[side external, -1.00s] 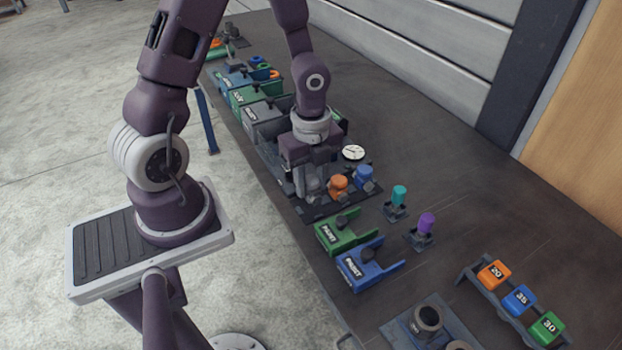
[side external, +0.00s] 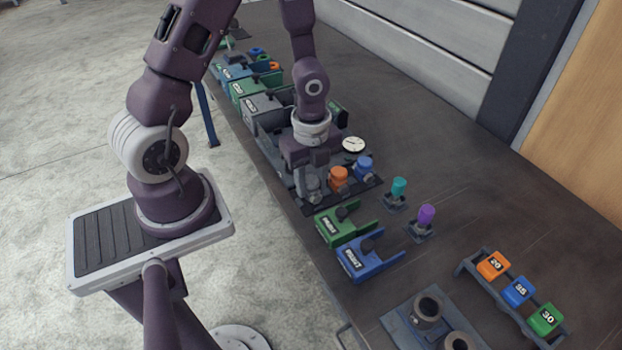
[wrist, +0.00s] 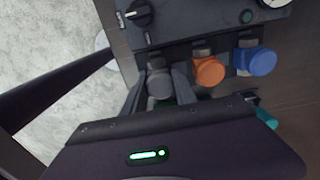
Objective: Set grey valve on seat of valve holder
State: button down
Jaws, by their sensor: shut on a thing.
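The grey valve (wrist: 159,84) is between the two fingers of my gripper (wrist: 160,92) in the wrist view, in line with an orange valve (wrist: 208,71) and a blue valve (wrist: 261,62). In the side external view my gripper (side external: 308,182) points down at the left end of the dark valve holder (side external: 355,198), with the grey valve (side external: 311,184) low between the fingers. The orange valve (side external: 339,177) and blue valve (side external: 364,166) stand on the holder to its right. The seat under the grey valve is hidden, so I cannot tell whether the valve touches it.
A white-faced gauge (side external: 353,144) is behind the valves. A green box (side external: 340,226) and a blue box (side external: 368,257) are close in front. Teal (side external: 399,187) and purple (side external: 426,215) pieces stand to the right. Bare table lies beyond them.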

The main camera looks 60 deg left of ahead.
aim_at(311, 180)
jog(key=shift+f, duration=0.2)
jog(key=c, duration=0.5)
grip_release()
jog(key=shift+r, duration=3.55)
